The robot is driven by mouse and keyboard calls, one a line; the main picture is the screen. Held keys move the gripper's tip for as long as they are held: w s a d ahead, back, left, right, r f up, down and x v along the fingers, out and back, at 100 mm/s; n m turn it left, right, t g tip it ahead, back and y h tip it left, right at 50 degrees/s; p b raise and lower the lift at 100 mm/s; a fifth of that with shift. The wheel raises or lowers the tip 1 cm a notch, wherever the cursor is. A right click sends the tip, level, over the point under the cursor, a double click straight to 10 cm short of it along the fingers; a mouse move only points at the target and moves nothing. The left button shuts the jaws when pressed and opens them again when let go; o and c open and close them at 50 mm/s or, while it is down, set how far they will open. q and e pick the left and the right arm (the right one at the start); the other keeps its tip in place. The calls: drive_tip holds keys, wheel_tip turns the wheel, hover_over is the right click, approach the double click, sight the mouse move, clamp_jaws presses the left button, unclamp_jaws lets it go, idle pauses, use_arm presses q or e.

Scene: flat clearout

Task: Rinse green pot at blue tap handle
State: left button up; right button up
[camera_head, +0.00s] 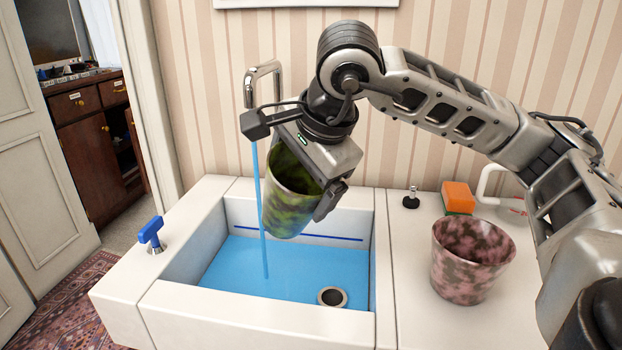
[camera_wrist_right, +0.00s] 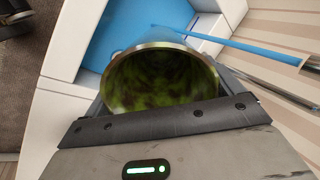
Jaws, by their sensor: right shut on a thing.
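The green mottled pot (camera_head: 288,200) is held tilted above the sink basin, and its open mouth shows in the right wrist view (camera_wrist_right: 160,82). My right gripper (camera_head: 327,198) is shut on the pot. The blue tap handle (camera_head: 151,233) stands on the sink's left rim. A blue stream of water (camera_head: 262,220) falls from the chrome tap (camera_head: 262,75) close by the pot's left side; I cannot tell whether it touches the pot. The sink (camera_head: 240,315) has a blue floor and a round drain (camera_head: 332,297). My left gripper is not in view.
A pink mottled pot (camera_head: 470,262) stands on the counter right of the sink. An open doorway with a brown cabinet (camera_head: 95,140) is at the left.

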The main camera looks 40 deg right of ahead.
sight(278, 169)
drive_tip(key=w, duration=0.4)
drive_tip(key=shift+w+d+f+p, duration=0.1)
drive_tip(key=shift+d+f+p, duration=0.1)
drive_tip(key=shift+f+p, duration=0.1)
drive_tip(key=shift+w+d+f, duration=0.1)
drive_tip(key=shift+w+f, duration=0.05)
drive_tip(key=shift+w, duration=0.45)
drive_tip(key=shift+w+f, duration=0.1)
drive_tip(key=shift+w, duration=0.45)
drive_tip(key=shift+w+d+f, duration=0.1)
drive_tip(key=shift+w+f, duration=0.05)
drive_tip(key=shift+w, duration=0.7)
drive_tip(key=shift+d, duration=0.6)
drive_tip(key=shift+a, duration=0.1)
